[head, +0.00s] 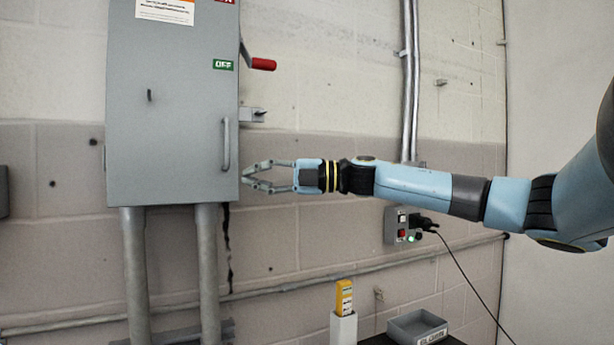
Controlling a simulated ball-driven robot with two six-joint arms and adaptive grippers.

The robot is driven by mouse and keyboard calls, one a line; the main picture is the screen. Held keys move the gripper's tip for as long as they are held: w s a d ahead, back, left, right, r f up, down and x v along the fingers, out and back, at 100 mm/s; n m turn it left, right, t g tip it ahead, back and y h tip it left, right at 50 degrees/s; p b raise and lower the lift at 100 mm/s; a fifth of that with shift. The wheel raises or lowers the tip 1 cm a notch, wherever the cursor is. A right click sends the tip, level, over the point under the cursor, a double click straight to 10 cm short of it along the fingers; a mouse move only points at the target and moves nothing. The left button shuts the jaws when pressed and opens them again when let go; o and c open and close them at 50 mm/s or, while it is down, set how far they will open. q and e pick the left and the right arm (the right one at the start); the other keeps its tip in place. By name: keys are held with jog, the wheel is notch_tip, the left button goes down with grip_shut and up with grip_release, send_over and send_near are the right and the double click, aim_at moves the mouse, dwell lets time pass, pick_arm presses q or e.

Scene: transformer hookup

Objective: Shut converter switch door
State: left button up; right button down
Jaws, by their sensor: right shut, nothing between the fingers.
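The grey converter switch box (180,110) is on the wall at the left of the head view. Its front door looks flush with the box, with a vertical handle (226,145) near its right edge. A lever with a red grip (263,64) sticks out at the box's right side, beside a green OFF label (223,65). I cannot tell whether the tips touch the box. My left gripper is not in view.
A small latch bracket (252,115) juts from the box's right side. A grey outlet box (402,226) with a black plug and cord is below my right arm. A yellow device (344,298) in a white holder and a grey bin (417,327) stand lower down. Conduits (208,265) run below the switch box.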

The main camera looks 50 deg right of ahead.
pick_arm(q)
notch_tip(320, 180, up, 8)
jog(key=p, duration=0.7)
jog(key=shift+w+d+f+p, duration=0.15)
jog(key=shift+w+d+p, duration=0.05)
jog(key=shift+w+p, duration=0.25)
pick_arm(e)
jog(key=s+d, duration=0.5)
jog(key=d, duration=0.3)
jog(key=shift+s+f, duration=0.2)
